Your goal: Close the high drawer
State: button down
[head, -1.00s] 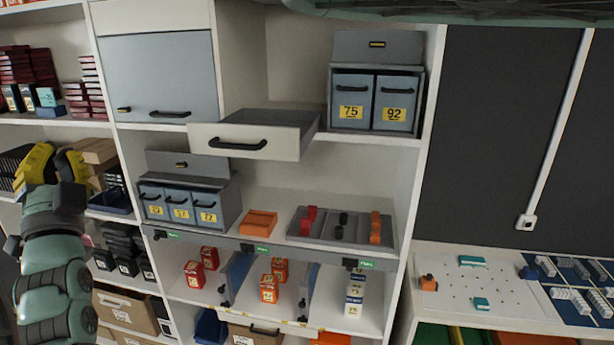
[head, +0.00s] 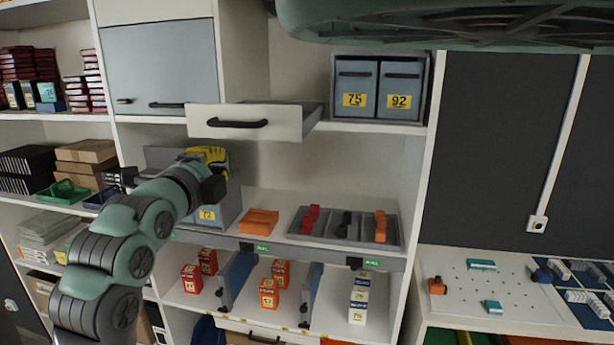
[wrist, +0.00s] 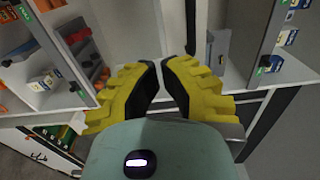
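The high drawer (head: 247,123) is pulled out of the shelf unit in the head view. It has a pale front with a black bar handle (head: 237,123) and grey sides. My gripper (head: 207,155) has yellow fingers and appears just below and left of the drawer front, apart from the handle in the picture. Its depth relative to the drawer is hard to tell. In the wrist view the two fingers (wrist: 160,65) stand a little apart with nothing between them. I cannot make out the drawer in the wrist view.
A grey box unit (head: 229,205) stands partly hidden behind my gripper. Below the drawer are an orange bin (head: 259,222) and a grey tray (head: 296,228). Grey boxes numbered 75 (head: 354,100) and 92 (head: 399,100) stand right of the drawer. A closed grey cabinet door (head: 158,75) is at left.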

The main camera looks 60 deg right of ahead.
aim_at(262, 112)
jog(key=p+x, duration=0.8)
jog(key=x, duration=0.4)
jog(key=shift+d, duration=0.4)
jog(key=shift+s+f, duration=0.1)
jog(key=shift+f, duration=0.05)
dwell(0.3)
